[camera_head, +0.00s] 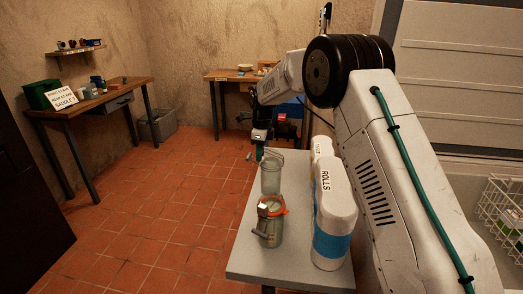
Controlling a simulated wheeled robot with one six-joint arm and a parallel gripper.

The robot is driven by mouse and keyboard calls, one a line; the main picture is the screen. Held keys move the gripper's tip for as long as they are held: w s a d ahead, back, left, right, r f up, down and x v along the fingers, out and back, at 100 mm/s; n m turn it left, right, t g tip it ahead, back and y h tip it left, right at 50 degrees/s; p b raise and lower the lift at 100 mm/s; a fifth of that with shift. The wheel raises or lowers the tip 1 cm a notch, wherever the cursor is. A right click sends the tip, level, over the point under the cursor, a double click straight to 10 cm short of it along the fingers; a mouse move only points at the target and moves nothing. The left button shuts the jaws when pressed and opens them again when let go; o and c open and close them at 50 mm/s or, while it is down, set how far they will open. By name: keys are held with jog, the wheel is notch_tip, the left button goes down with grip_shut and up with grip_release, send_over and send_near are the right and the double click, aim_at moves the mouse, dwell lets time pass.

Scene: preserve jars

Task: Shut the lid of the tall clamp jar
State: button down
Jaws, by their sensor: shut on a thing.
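Two glass jars stand on a small grey table (246,262). The far jar (271,180) is clear, greenish and slim, and I take it to be the tall clamp jar. The near jar (270,236) has an orange seal around its top and a clamp on its left side. My gripper (260,154) is at the far jar's top, on its left, pointing down. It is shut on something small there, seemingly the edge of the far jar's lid. The lid's exact angle is too small to tell.
White packs marked ROLLS (334,205) stand right of the jars, close to my arm. A wooden bench (84,108) with a green box (42,94) is at the left. A grey bin (156,124) stands on the tiled floor, which is otherwise clear at the left.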

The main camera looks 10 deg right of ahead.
jog(key=shift+f, duration=0.4)
jog(key=c, duration=1.2)
grip_release()
jog(key=shift+r, duration=0.1)
notch_tip(320, 180, up, 8)
jog(key=shift+d+f, duration=0.15)
jog(key=shift+c, duration=1.3)
jog(key=d+r, duration=0.1)
jog(key=r, duration=0.2)
jog(key=s+d+r+y, duration=0.1)
jog(key=r, duration=0.3)
jog(key=s+d+r+t+y, duration=0.1)
jog(key=d+r, duration=0.1)
jog(key=r, duration=0.2)
grip_shut()
send_over(273, 154)
jog(key=w+a, duration=0.2)
jog(key=a, duration=0.1)
jog(key=f, duration=1.3)
jog(key=shift+s, duration=0.2)
